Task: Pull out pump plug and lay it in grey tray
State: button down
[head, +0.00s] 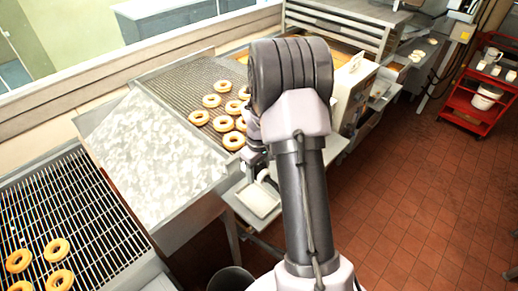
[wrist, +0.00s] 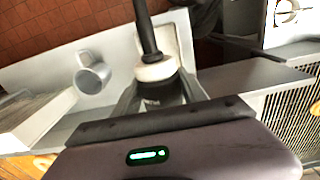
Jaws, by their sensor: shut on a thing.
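In the wrist view, my gripper (wrist: 155,88) is shut on the pump plug (wrist: 156,68), a pale rounded piece with a black stem or cable (wrist: 145,25) running up from it. A small pale tray (wrist: 181,30) shows behind the plug; I cannot tell how far apart they are. In the head view, a light grey tray (head: 258,202) lies on the low shelf beside the glazing table. There my arm hides the plug and most of the gripper.
A grey mug (wrist: 92,72) lies on the pale shelf in the wrist view. Ring doughnuts (head: 221,118) cover part of the wire belt, and others sit on the left rack (head: 75,215). A red cart (head: 480,100) stands at the right. The tiled floor (head: 400,215) is open.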

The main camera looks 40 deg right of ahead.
aim_at(258, 168)
jog(key=shift+w+f, duration=0.15)
jog(key=shift+f, duration=0.15)
jog(key=shift+s+a+f+b, duration=0.15)
jog(key=shift+s+f+b, duration=0.2)
jog(key=shift+f+b, duration=0.1)
notch_tip(258, 168, down, 11)
jog(key=b, duration=0.7)
jog(key=shift+f+b, duration=0.2)
jog(key=shift+b, duration=0.2)
jog(key=shift+r, duration=0.1)
jog(key=c, duration=0.6)
grip_release()
jog(key=shift+o, duration=0.2)
jog(key=shift+r, duration=0.1)
notch_tip(258, 168, up, 17)
jog(key=p, duration=0.3)
jog(key=shift+r, duration=0.15)
